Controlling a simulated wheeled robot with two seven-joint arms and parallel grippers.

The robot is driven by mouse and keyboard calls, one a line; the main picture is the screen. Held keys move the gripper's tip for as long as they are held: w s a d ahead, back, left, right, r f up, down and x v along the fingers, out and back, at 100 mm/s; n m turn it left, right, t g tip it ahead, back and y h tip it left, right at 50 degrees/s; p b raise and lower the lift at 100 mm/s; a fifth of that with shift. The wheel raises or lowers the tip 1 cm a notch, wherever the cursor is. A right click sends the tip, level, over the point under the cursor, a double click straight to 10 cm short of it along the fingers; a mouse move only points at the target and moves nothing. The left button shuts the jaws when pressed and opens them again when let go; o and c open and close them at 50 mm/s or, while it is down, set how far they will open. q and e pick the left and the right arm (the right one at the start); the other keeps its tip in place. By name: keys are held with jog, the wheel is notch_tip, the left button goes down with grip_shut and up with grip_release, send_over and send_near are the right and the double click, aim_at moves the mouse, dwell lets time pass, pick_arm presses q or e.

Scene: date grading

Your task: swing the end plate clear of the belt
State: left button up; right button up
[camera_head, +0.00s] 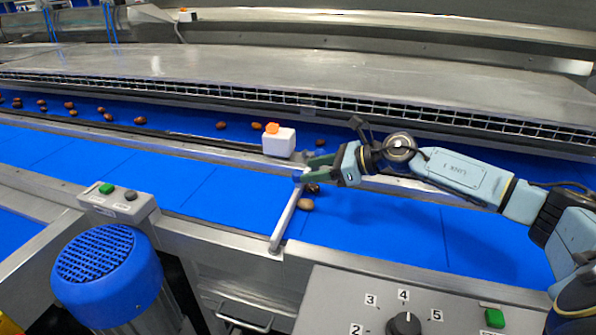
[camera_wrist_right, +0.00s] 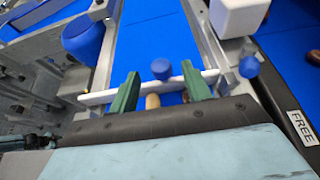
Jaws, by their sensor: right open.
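The end plate (camera_head: 286,217), a thin pale metal bar, lies across the blue belt (camera_head: 195,180) from its near rail to its far rail. In the wrist view the plate (camera_wrist_right: 99,97) runs crosswise at the fingertips. My right gripper (camera_head: 309,168) is open at the plate's far end, its green fingers apart. A tan date (camera_head: 305,204) and a darker one lie right of the plate. My left gripper is out of view.
A white box with an orange top (camera_head: 279,141) stands on the far rail beside the gripper. A control panel with a dial (camera_head: 403,324) is at the near right. A blue motor (camera_head: 108,265) stands at the near left. Several dates lie on the far belt.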

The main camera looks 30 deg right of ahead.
aim_at(299, 173)
jog(key=x, duration=0.4)
jog(key=shift+w+a+f, duration=0.2)
jog(key=shift+w+a, duration=0.05)
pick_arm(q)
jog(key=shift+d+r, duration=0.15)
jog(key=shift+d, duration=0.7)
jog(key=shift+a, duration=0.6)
pick_arm(e)
grip_shut()
